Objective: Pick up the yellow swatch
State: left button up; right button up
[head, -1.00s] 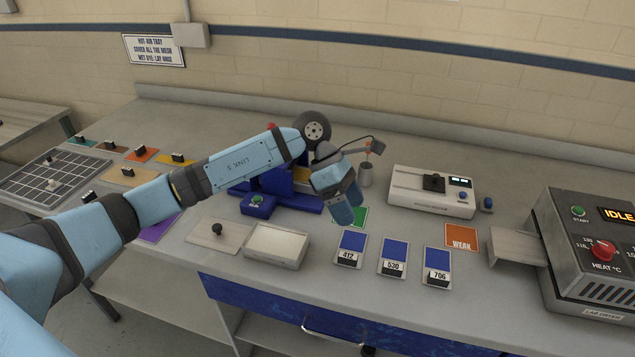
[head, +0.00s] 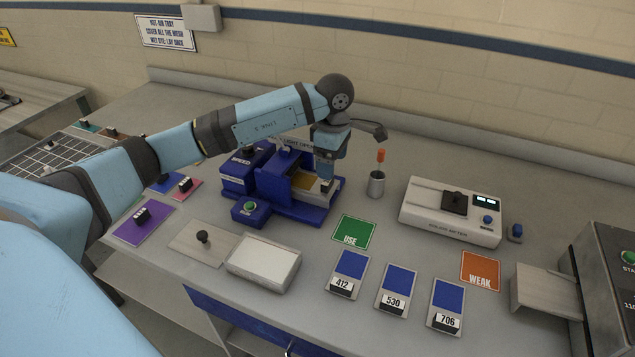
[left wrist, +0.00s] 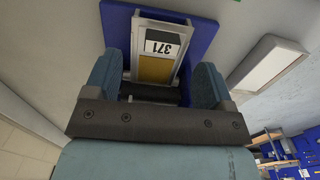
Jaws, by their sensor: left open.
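A yellow swatch (head: 304,181) lies in the bed of the blue machine (head: 237,182). In the left wrist view the swatch (left wrist: 156,68) has a dark block with a white label reading 371 at one end. My left gripper (head: 326,178) points down over the front end of the machine's bed, close to the dark block. In the left wrist view its open fingers (left wrist: 156,82) stand on either side of the swatch, with nothing seen between them gripped. Whether they touch the block I cannot tell. My right gripper is not in view.
A cup with an orange-topped stick (head: 376,184) stands right of the gripper. A green USE card (head: 354,231), blue labelled swatches (head: 397,279), a white pad (head: 264,262) and a white meter (head: 451,212) lie on the bench. My left arm hides part of the left side.

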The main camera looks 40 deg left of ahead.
aim_at(310, 180)
pick_arm(q)
jog(key=shift+s+f+p, duration=0.2)
jog(key=shift+f+p, duration=0.2)
jog(key=shift+f, duration=2.55)
jog(key=c, duration=1.1)
jog(key=shift+d, duration=0.1)
